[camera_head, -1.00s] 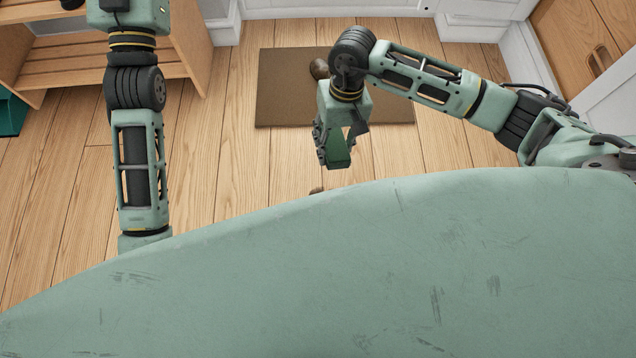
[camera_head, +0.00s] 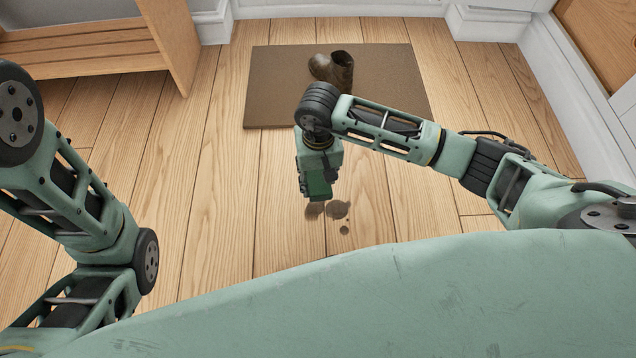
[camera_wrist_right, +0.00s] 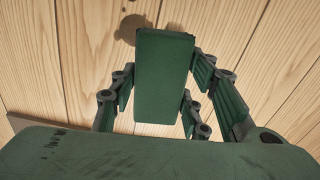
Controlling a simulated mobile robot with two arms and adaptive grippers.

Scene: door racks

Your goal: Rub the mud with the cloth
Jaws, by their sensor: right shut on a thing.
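The mud (camera_head: 338,210) is a few brown spots on the wooden floor, in front of the mat. The cloth (camera_head: 320,188) is a dark green, folded, block-like piece. My right gripper (camera_head: 317,182) is shut on it and points down, just beside the mud. In the right wrist view the cloth (camera_wrist_right: 164,78) sticks out between the fingers, and some mud (camera_wrist_right: 128,30) shows past its far left corner. Part of the mud may be hidden under the cloth; I cannot tell whether they touch. My left arm is at the left edge, with its gripper out of view.
A brown doormat (camera_head: 275,100) lies behind the mud, with a dark boot (camera_head: 333,69) on it. A wooden bench (camera_head: 90,45) stands at the back left. A white wall (camera_head: 560,100) runs along the right. The floor left of the mud is clear.

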